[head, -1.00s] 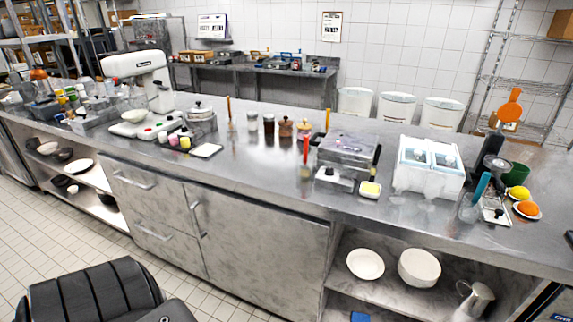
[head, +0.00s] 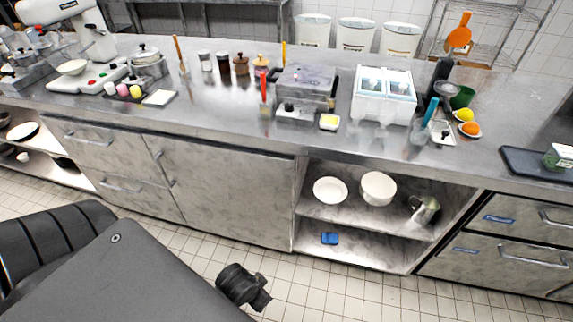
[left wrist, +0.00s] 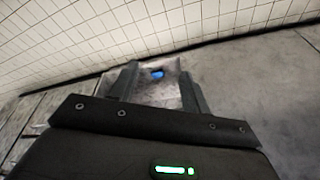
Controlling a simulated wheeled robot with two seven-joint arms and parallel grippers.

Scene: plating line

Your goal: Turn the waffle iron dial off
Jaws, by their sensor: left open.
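The waffle iron (head: 306,80) is a grey box-like appliance with a lid. It stands on the steel counter in the middle of the head view. Its front base carries a small dark knob (head: 289,107), which looks like the dial; its setting is too small to read. My left gripper (left wrist: 158,83) shows in the left wrist view with its two fingers apart and nothing between them. It is over the floor side of the counter, away from the waffle iron. My right gripper is not in view.
The steel counter (head: 225,105) has bare room in front of the jars. A red-handled tool (head: 263,88) stands left of the waffle iron, a yellow sponge-like block (head: 329,122) right of its front. A white container (head: 384,95) stands further right. Open shelves below hold bowls (head: 378,188).

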